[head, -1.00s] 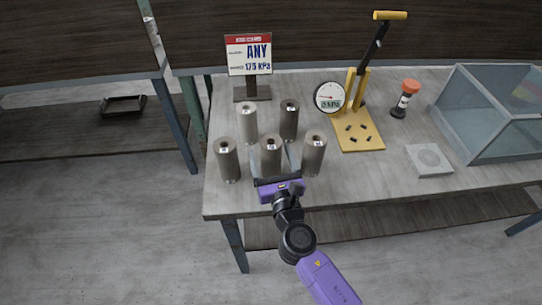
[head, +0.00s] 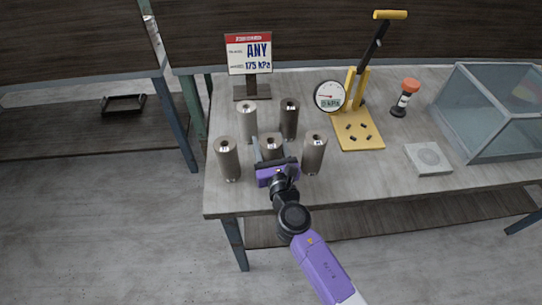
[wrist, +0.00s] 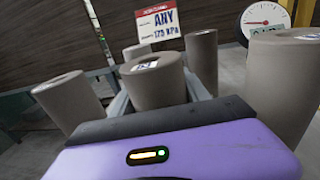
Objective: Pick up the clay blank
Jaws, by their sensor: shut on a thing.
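Several grey-brown clay blanks, upright cylinders with a hole and a small label on top, stand at the table's left end. My gripper (head: 272,156) is shut on the front middle clay blank (head: 272,142), with a finger on each side of it. The held blank also shows in the wrist view (wrist: 156,86), upright between the fingers (wrist: 158,98). Its lower part is hidden behind my gripper's body, so I cannot tell whether its base touches the table.
Blanks stand close on the left (head: 228,160) and right (head: 314,155), with two more behind (head: 247,122) (head: 289,120). A sign (head: 249,55) reads ANY, 175 kPa. A yellow press with a gauge (head: 359,130), a grey pad (head: 428,158) and a glass case (head: 490,110) stand to the right.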

